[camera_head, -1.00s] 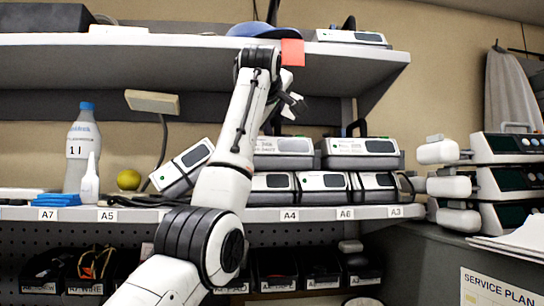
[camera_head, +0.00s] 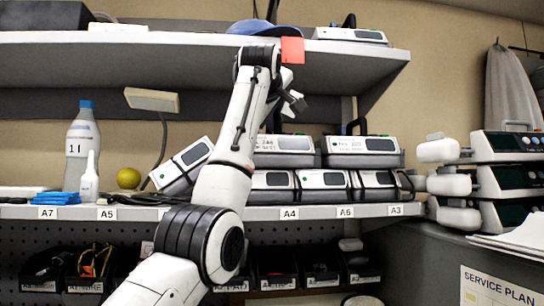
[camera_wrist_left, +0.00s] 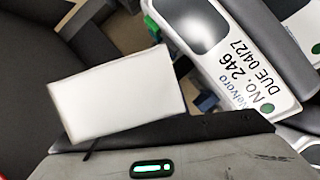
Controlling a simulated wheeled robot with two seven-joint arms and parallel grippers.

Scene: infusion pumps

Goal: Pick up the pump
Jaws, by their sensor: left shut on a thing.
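Several white and grey pumps with dark screens stand on the middle shelf. The left pump of the upper row (camera_head: 283,151) sits partly behind my left arm. The exact grip is hidden by the wrist. In the left wrist view a pump (camera_wrist_left: 245,55) with a label reading No. 246, DUE 04/27 lies close at the upper right. Another pump (camera_head: 360,150) with a black handle stands to the right. My right gripper is in neither view.
The upper shelf (camera_head: 345,62) overhangs close above, with a red tag (camera_head: 292,50) at its edge. A tilted pump (camera_head: 184,164), a yellow ball (camera_head: 129,178) and a bottle (camera_head: 82,150) are on the left. Stacked devices (camera_head: 508,180) stand at the right.

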